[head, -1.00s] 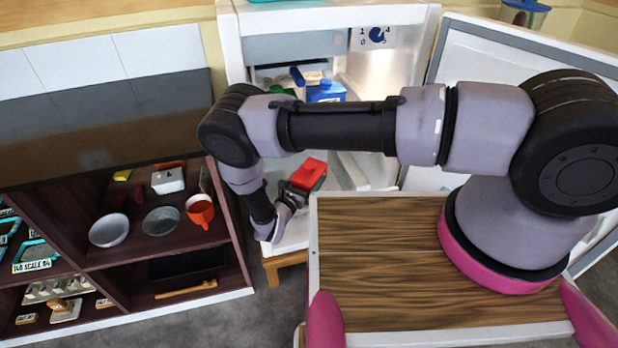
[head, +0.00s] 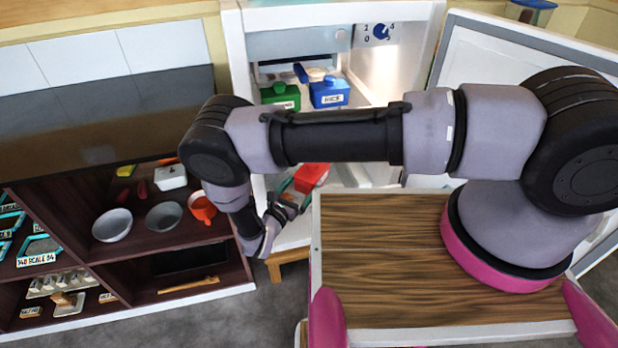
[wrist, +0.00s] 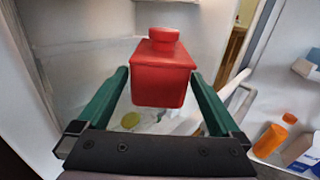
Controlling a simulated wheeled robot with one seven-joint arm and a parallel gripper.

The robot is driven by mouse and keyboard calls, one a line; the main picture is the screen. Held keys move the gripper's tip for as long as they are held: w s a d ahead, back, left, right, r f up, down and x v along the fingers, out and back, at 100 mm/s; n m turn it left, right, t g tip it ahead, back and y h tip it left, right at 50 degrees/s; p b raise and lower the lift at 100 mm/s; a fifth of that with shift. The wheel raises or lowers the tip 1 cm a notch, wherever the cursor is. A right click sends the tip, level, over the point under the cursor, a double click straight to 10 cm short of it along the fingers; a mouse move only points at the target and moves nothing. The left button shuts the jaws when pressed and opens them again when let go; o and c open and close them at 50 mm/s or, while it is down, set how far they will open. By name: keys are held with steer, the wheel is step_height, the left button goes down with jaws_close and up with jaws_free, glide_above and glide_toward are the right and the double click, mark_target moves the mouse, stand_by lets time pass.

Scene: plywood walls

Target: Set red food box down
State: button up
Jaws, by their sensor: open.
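The red food box (head: 311,177) has a round cap and stands low inside the open white fridge (head: 238,60) in the head view. My arm partly covers it there. In the wrist view the red food box (wrist: 162,82) is upright, straight ahead. My gripper (wrist: 158,78) is open, with one green finger on each side of the box's near end. Gaps seem to show between the fingers and the box. In the head view my gripper (head: 287,193) is just left of the box. The surface under the box is partly hidden.
A blue box (head: 328,93) and a green box (head: 281,96) stand higher in the fridge. The fridge door (head: 490,80) is open at right. A dark shelf unit (head: 130,268) with bowls stands at left. An orange bottle (wrist: 271,139) shows at right in the wrist view.

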steer(key=v, duration=0.5)
stand_by(0.4)
